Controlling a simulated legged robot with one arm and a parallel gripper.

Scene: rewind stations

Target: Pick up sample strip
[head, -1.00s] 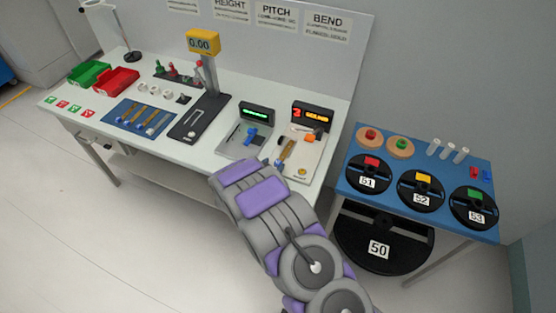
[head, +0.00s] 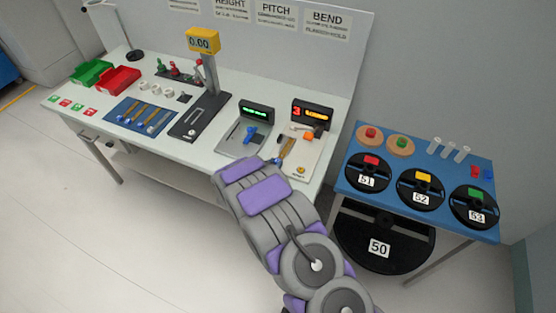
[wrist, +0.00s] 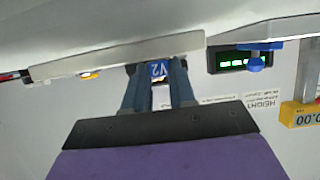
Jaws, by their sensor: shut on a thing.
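The sample strip is tan with a blue end (head: 287,149). In the head view it slants at the bend fixture (head: 300,160), on the bench's right part, just beyond my gripper (head: 276,161). In the wrist view, my gripper's dark fingers (wrist: 159,82) are shut on the strip's blue end, marked V2 (wrist: 158,69). The strip's far part is hidden in the wrist view by a pale plate (wrist: 115,58). I cannot tell whether the strip still touches the fixture.
A grey fixture with a blue knob (head: 250,134) stands left of the bend fixture. A blue mat (head: 122,112) with several similar strips lies further left. A blue side table (head: 400,170) with numbered black reels stands to the right. The floor at left is clear.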

